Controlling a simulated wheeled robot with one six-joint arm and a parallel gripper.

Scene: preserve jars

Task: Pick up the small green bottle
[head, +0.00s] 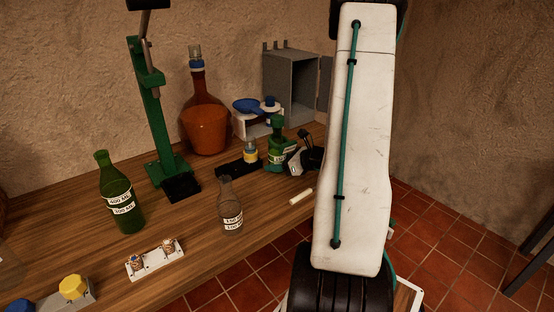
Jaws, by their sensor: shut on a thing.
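The small green bottle (277,153) stands at the back right of the bench, with a dark green top and a pale label. My gripper (295,160) reaches in from the right, dark and partly hidden behind my white arm. It is shut on the small green bottle at the bottle's right side. The exact finger contact is too small to see clearly. Whether the bottle is clear of the bench cannot be told.
A larger green bottle (121,195) stands at left. A clear labelled bottle (230,206) stands in front, near a white stick (300,196). A small yellow-labelled jar (251,153) is close left of the held bottle. Behind are an amber bottle (205,128) and grey cabinet (290,88).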

